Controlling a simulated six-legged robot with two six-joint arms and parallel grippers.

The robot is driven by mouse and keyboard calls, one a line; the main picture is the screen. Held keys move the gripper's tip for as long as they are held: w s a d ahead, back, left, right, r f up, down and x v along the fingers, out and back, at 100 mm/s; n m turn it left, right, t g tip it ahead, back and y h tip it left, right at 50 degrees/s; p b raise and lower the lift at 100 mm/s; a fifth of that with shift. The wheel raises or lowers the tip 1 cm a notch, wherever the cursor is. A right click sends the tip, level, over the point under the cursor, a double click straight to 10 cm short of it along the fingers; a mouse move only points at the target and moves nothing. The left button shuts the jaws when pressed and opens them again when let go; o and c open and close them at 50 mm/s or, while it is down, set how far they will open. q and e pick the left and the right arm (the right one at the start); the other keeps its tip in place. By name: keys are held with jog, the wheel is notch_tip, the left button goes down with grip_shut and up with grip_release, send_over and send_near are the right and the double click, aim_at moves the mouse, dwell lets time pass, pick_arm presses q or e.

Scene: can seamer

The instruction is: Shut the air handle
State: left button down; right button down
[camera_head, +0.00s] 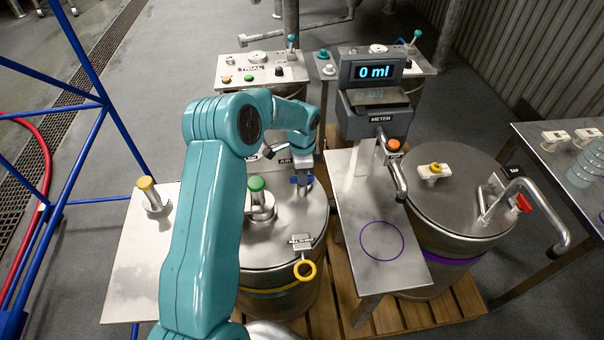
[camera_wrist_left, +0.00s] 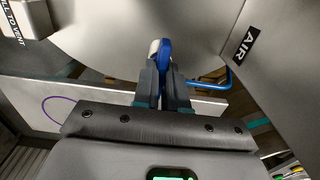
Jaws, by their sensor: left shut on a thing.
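The air handle is a small blue lever (camera_head: 301,180) on the lid of the left steel keg (camera_head: 283,235), beside a label that reads AIR (camera_head: 285,160). In the left wrist view the blue handle (camera_wrist_left: 165,50) stands between my fingertips, with the AIR label (camera_wrist_left: 243,43) to its right. My left gripper (camera_head: 304,165) reaches over the keg lid from the left; in the wrist view the gripper (camera_wrist_left: 162,72) is shut on the blue handle. My gripper hides part of the handle in the head view. My right gripper is not in view.
A yellow ring (camera_head: 305,270) and a green-topped knob (camera_head: 258,190) sit on the same keg. A meter (camera_head: 374,72) reading 0 ml stands behind a steel shelf (camera_head: 400,270) to the right. Another keg (camera_head: 470,200) with a bent pipe (camera_head: 545,205) is farther right.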

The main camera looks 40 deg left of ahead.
pick_arm(q)
jog(key=shift+r, duration=0.1)
jog(key=c, duration=1.2)
grip_release()
notch_tip(320, 180, up, 16)
jog(key=shift+r, duration=0.15)
jog(key=shift+s+d, duration=0.1)
jog(key=shift+s, duration=0.05)
